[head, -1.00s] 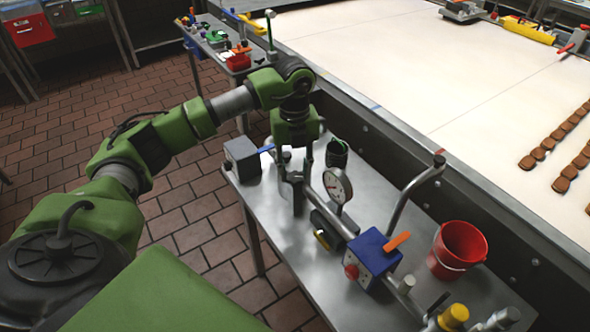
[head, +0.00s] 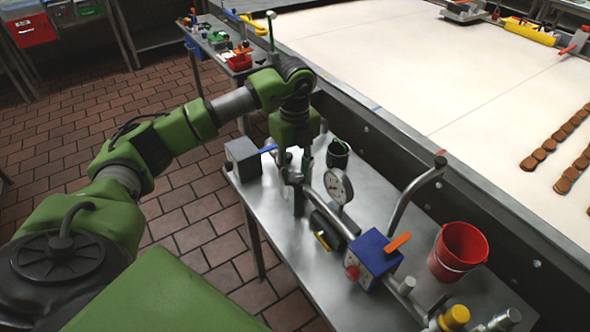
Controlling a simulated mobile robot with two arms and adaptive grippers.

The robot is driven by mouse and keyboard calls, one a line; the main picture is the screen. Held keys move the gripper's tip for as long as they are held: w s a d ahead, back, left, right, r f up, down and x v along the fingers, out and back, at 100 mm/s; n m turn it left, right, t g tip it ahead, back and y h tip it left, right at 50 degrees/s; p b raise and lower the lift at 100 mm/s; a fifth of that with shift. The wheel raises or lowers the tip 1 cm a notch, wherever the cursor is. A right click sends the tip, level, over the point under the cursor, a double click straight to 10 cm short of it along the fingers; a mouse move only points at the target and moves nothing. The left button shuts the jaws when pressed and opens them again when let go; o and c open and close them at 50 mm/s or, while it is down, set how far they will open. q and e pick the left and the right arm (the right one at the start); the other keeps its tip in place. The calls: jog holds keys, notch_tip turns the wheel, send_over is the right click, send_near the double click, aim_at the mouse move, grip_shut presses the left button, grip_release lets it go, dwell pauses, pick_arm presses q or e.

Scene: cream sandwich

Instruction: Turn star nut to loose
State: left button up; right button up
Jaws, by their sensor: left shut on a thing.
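My left gripper (head: 297,184) points down over the left end of the pipe assembly (head: 335,218) on the steel table. It is shut on a small grey metal part there, which appears to be the star nut. The fingers hide most of that part, so its shape and how tight it sits cannot be told. A round white dial gauge (head: 339,186) stands on the pipe just right of the gripper. My right gripper is not in view.
A blue box (head: 372,257) with an orange lever (head: 398,242) sits along the pipe. A bent grey pipe (head: 407,200) rises behind it. A red bucket (head: 457,252) stands right, a grey block (head: 242,158) left, and a dark cup (head: 338,152) behind the gripper.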

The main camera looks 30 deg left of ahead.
aim_at(295, 176)
pick_arm(q)
jog(key=shift+w+r, duration=0.1)
jog(key=o, duration=1)
jog(key=shift+o, duration=0.5)
notch_tip(295, 176, up, 12)
